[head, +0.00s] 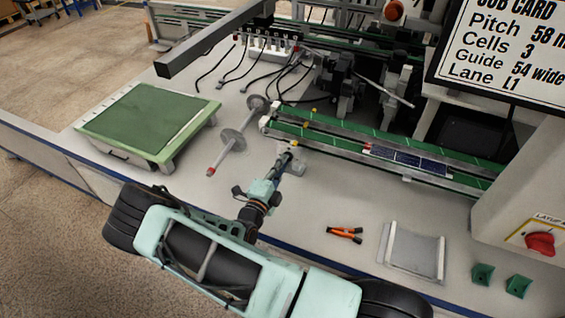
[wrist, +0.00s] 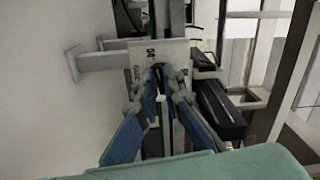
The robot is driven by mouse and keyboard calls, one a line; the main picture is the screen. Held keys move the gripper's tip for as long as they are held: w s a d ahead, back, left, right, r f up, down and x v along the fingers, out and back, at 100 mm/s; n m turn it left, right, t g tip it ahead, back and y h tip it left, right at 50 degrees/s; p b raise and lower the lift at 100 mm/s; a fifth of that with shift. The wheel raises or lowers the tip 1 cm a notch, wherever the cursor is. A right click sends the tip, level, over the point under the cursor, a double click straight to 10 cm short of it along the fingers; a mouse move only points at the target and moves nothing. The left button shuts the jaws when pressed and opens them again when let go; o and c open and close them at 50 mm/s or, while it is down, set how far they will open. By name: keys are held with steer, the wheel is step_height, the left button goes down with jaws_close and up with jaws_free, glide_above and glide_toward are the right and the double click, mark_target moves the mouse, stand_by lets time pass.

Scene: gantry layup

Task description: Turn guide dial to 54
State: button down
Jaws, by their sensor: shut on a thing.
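My gripper (head: 286,160) reaches the near end of the green guide rails, and its fingers (wrist: 158,88) are shut on the guide dial at a small pale plate (wrist: 140,50) in the wrist view. The plate carries dark markings, with what looks like 50 at the top and GUIDE at the left. The dial is mostly hidden between the fingertips, so its pointer and setting cannot be read. The job card (head: 505,50) in the head view reads Guide 54 wide, Pitch 58, Cells 3, Lane L1.
A green-topped board (head: 150,115) lies left on the bench, beside a spindle with discs (head: 232,138). A dark blue cell strip (head: 408,158) lies on the rails. Orange-handled pliers (head: 345,232), a grey tray (head: 412,252) and a red switch (head: 540,243) are at right.

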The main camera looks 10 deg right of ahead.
steer(key=shift+n, duration=0.8)
steer(key=c, duration=2.1)
jaws_free()
steer(key=v, duration=1.2)
